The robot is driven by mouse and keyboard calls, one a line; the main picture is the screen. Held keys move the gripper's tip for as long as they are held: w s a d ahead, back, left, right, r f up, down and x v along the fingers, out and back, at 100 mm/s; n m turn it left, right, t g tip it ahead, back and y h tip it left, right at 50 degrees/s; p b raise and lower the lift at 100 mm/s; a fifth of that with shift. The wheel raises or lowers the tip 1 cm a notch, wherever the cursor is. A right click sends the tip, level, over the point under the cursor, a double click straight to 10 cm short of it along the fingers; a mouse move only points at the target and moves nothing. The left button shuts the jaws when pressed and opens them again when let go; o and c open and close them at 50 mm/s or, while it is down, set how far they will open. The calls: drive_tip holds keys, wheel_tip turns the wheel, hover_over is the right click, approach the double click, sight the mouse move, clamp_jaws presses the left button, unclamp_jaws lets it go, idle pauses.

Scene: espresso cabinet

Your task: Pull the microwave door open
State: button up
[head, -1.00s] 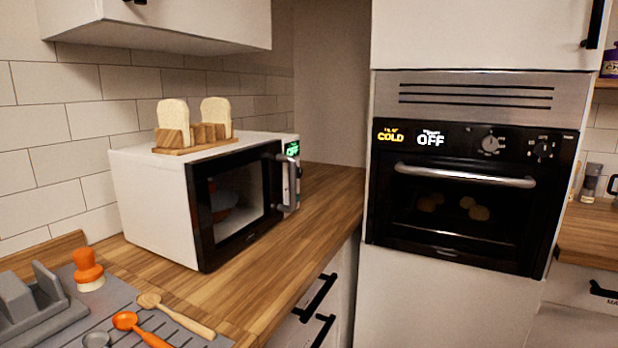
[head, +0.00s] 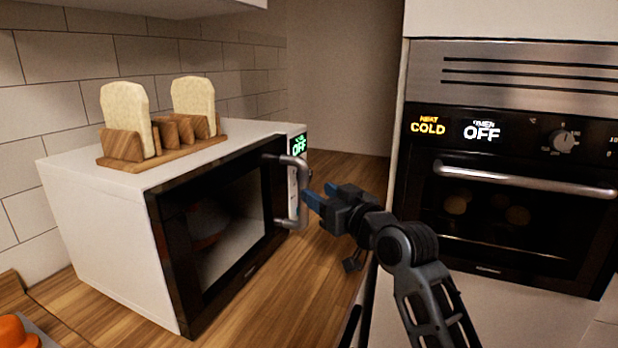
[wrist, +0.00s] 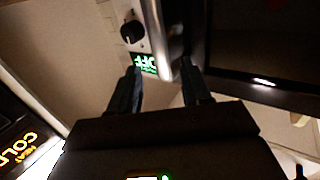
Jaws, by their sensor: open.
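The white microwave (head: 100,215) stands on the wooden counter. Its black-framed glass door (head: 222,225) looks shut. A silver bar handle (head: 302,180) runs upright along the door's right edge; in the wrist view a shiny metal strip (wrist: 172,35), likely the handle, lies ahead of the fingertips. My gripper (head: 316,196) is just right of the handle in the head view, its blue fingertips pointing at it. In the wrist view my gripper (wrist: 163,70) shows its two fingers spread apart with nothing held. I cannot tell whether a fingertip touches the handle.
A wooden rack (head: 165,150) with two bread slices (head: 124,112) sits on top of the microwave. A green OFF display (head: 299,145) is beside the handle. The oven (head: 500,215) is to the right, with its handle (head: 525,180) sticking out. Counter (head: 265,290) before the door is clear.

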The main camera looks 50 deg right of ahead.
sight(306, 185)
drive_tip(key=p+x, duration=0.2)
drive_tip(key=x, duration=0.5)
drive_tip(key=shift+w+p, duration=0.2)
drive_tip(key=shift+p, duration=0.2)
clamp_jaws()
